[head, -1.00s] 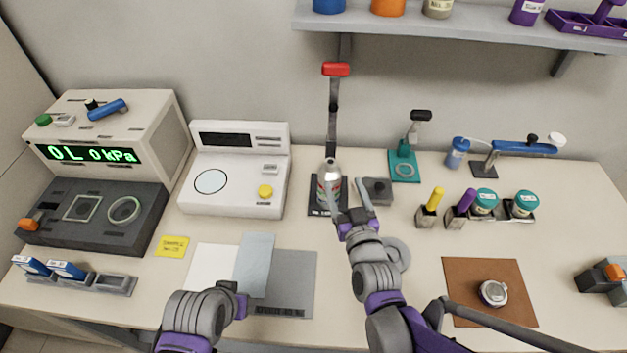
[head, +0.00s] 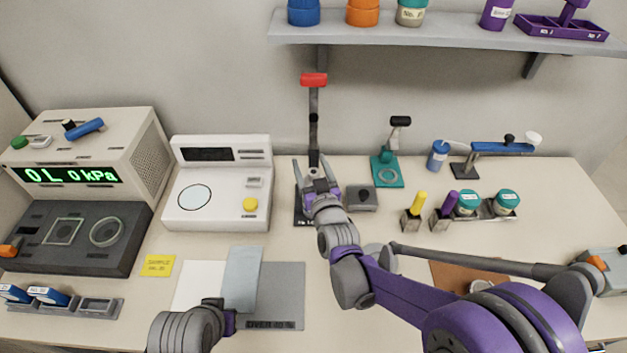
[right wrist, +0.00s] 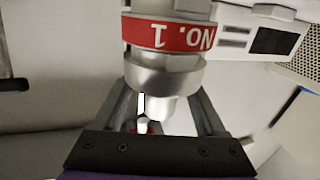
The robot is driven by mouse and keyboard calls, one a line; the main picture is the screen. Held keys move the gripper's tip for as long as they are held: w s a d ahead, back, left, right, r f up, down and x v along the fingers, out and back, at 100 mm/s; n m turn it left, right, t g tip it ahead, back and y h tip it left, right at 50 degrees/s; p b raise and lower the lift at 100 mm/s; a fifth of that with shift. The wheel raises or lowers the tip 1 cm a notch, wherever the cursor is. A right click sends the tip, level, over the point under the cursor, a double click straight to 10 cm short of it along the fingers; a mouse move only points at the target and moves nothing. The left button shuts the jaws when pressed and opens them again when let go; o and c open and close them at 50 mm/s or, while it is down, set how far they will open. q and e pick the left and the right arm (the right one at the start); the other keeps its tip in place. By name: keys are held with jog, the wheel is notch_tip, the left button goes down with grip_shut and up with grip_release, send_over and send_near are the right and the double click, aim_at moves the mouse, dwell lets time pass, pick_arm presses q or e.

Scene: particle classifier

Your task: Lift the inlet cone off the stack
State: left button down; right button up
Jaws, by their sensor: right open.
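The inlet cone, a silver piece with a narrower neck (right wrist: 165,78), sits against a red band marked "NO. 1" (right wrist: 170,34) on the stack, which appears upside down in the right wrist view. My right gripper (head: 311,162) is open at the stack, which it mostly hides in the head view. In the right wrist view its fingers (right wrist: 163,90) stand on either side of the cone; contact is unclear. My left gripper (head: 228,316) is low over the front of the table, its fingers not clear.
A stand post with a red top (head: 313,81) rises just behind the stack. A white instrument (head: 218,185) is to the left and a small grey block (head: 362,198) to the right. A shelf (head: 440,38) hangs above.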

jog(key=shift+c, duration=0.3)
grip_shut()
jog(key=shift+r, duration=0.1)
